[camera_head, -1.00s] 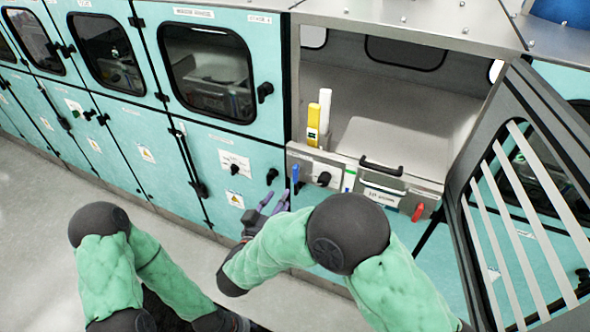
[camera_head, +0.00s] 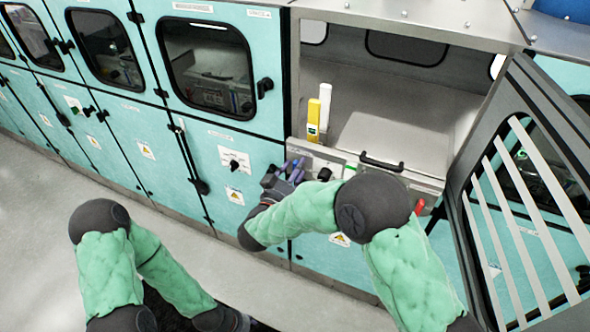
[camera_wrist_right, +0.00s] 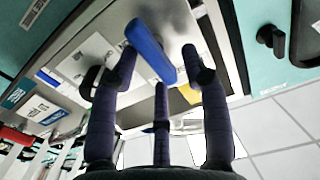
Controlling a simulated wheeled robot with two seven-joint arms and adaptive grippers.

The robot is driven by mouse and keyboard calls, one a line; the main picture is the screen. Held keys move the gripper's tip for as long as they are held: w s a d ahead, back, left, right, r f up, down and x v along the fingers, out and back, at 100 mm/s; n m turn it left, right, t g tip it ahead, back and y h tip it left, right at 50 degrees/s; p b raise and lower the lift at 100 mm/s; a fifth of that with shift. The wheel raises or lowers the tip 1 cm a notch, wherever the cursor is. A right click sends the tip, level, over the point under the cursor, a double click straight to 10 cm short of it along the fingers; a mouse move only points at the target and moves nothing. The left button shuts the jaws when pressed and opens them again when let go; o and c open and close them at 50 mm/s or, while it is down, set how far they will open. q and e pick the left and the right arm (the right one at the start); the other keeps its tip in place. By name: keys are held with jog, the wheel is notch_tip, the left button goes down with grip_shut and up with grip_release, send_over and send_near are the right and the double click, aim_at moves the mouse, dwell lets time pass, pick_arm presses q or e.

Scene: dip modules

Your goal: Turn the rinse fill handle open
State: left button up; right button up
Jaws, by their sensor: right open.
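A blue lever handle (camera_wrist_right: 150,50) shows in the right wrist view, standing out from a pale metal panel (camera_wrist_right: 110,30); I take it for the rinse fill handle, but no label on it is readable. My right gripper (camera_wrist_right: 150,75) is open, with its purple fingers spread on both sides of the blue handle. The handle lies between the fingers, and I cannot tell whether they touch it. In the head view the right gripper (camera_head: 291,171) is at the panel's left end and largely hides the handle. My left gripper is out of view.
A red handle (camera_head: 419,207) sits at the panel's right end. A black bar handle (camera_head: 381,163) is on top. Yellow (camera_head: 313,122) and white (camera_head: 325,103) upright items stand behind. An open slatted door (camera_head: 520,190) bounds the right; a black knob (camera_wrist_right: 272,38) is near the gripper.

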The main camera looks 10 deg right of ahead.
grip_shut()
dwell(0.3)
jog(key=shift+w+a+f+n+p, duration=0.2)
jog(key=shift+a+n+p, duration=0.1)
jog(key=shift+n+p, duration=2.35)
jog(key=shift+w+a+f+n+p, duration=0.15)
jog(key=shift+w+a+n+p, duration=0.1)
jog(key=shift+n+p, duration=2.4)
jog(key=shift+w+a+f+n+p, duration=0.25)
jog(key=shift+n+p, duration=1.4)
jog(key=shift+n, duration=1.95)
jog(key=shift+s, duration=0.1)
